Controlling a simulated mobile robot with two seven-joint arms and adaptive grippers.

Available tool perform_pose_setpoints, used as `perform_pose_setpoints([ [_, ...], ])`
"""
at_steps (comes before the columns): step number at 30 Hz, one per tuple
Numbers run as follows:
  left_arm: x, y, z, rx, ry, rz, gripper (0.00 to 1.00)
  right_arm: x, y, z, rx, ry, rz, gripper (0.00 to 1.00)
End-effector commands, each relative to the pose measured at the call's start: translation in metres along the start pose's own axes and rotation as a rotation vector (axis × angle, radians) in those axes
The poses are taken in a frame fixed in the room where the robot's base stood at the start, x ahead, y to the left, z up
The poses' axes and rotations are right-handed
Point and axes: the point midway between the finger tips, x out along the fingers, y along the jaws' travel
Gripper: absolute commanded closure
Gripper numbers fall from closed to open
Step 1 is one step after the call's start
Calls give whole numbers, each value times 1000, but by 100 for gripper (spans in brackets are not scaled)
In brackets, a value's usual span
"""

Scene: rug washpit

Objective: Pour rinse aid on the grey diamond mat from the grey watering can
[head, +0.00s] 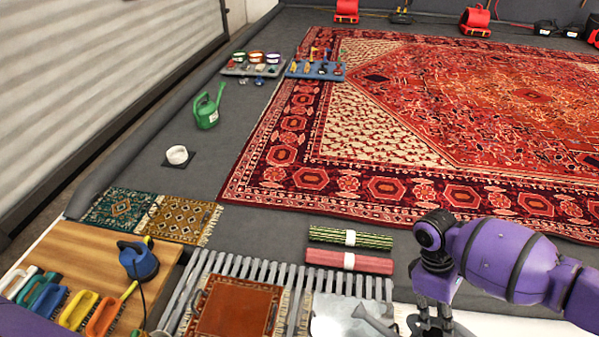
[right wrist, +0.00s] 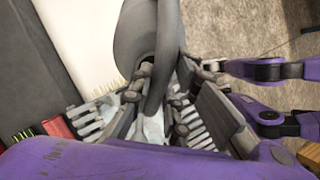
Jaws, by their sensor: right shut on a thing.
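My right gripper (head: 436,325) is at the bottom right of the head view. In the right wrist view its fingers (right wrist: 158,110) are shut around the dark grey handle of the grey watering can (right wrist: 140,35). In the head view a grey part of the can, seemingly its spout (head: 373,320), reaches left over a pale grey mat (head: 333,304). This mat lies on the slatted rack, cut off by the bottom edge, and its pattern cannot be made out. No liquid is visible. My left gripper is not in view.
A rust-brown mat (head: 236,308) lies left of the pale mat on the slatted rack (head: 270,270). Two rolled rugs (head: 350,238) lie behind the rack. A green watering can (head: 207,108) stands farther back.

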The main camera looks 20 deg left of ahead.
Motion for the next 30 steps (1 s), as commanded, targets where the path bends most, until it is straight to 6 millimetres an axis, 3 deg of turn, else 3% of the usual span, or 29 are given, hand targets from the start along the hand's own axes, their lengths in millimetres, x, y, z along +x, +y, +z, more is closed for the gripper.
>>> perform_pose_setpoints([
  [30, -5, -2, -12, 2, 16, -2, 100, 16, 36, 49, 3, -1, 1, 100],
])
